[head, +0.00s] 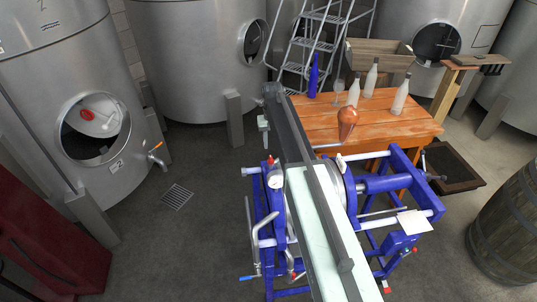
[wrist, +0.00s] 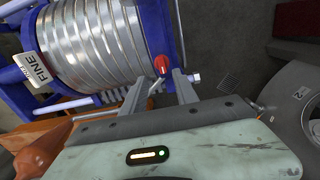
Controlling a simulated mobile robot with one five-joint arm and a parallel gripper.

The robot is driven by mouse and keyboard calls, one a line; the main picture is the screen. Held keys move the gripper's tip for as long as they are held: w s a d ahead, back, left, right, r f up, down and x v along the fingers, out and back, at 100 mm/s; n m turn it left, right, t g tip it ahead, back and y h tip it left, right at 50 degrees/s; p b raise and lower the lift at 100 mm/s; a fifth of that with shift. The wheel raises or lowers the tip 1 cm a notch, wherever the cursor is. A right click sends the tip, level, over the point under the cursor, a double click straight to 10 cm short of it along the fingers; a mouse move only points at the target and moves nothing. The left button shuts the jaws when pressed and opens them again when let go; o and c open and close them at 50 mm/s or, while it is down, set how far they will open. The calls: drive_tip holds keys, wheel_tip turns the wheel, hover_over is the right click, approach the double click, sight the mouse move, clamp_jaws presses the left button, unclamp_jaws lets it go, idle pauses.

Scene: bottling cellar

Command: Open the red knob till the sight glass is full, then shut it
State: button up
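The red knob (wrist: 161,65) shows in the wrist view, on a short metal stem beside the ribbed metal plates of the blue-framed filter press (wrist: 85,45). My gripper (wrist: 160,77) is open, with one grey finger on each side of the knob and stem in the picture. I see no contact, and I cannot tell how far the tips are from the knob. In the head view the press (head: 385,184) stands partly behind my arm. A red-topped pale fitting (head: 275,178) shows at its left side. I cannot make out the sight glass or its level.
A wooden table (head: 395,120) behind the press carries pale bottles (head: 400,95), a blue bottle (head: 313,76) and a copper-coloured vessel (head: 347,122). Steel tanks (head: 190,60) stand around. A barrel (head: 505,235) is at right. The floor (head: 170,250) left of the press is clear around a drain (head: 176,197).

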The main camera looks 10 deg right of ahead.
sight(271, 158)
drive_tip(key=f+b, duration=0.7)
drive_tip(key=f, duration=0.1)
drive_tip(key=shift+a, duration=0.2)
drive_tip(key=shift+r, duration=0.1)
drive_tip(key=shift+r, duration=0.1)
clamp_jaws()
